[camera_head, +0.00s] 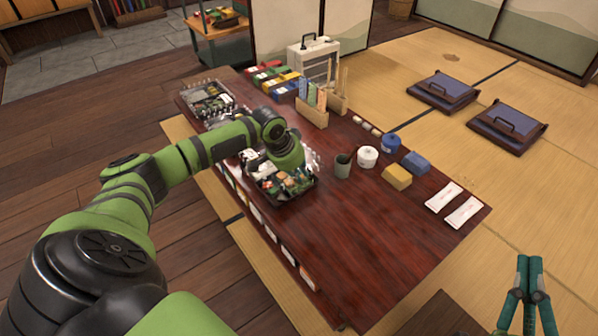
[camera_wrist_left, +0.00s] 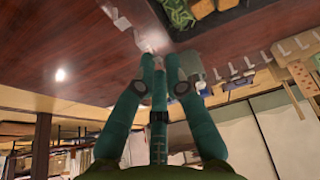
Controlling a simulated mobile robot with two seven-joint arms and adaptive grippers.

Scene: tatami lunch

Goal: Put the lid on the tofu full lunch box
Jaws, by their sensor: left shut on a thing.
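An open dark lunch box (camera_head: 268,196) with green, orange and pale food sits near the table's left edge. My left gripper's wrist is over its far side in the head view and hides the fingertips. In the left wrist view the teal fingers of my left gripper (camera_wrist_left: 153,52) close together on something pale and clear-looking, likely the lid, mostly hidden. The box's dark edge (camera_wrist_left: 185,38) with green and yellowish food (camera_wrist_left: 200,8) lies just beyond them. My right gripper (camera_head: 528,260) is at the lower right, away from the table; its fingertips look close together.
More filled boxes (camera_head: 208,98) stand at the table's far left end. Coloured boxes (camera_head: 272,80) and a wooden holder (camera_head: 312,112) are behind. A dark cup (camera_head: 342,166), white pot (camera_head: 368,157) and yellow block (camera_head: 397,177) stand right. The table's near part (camera_head: 350,240) is clear.

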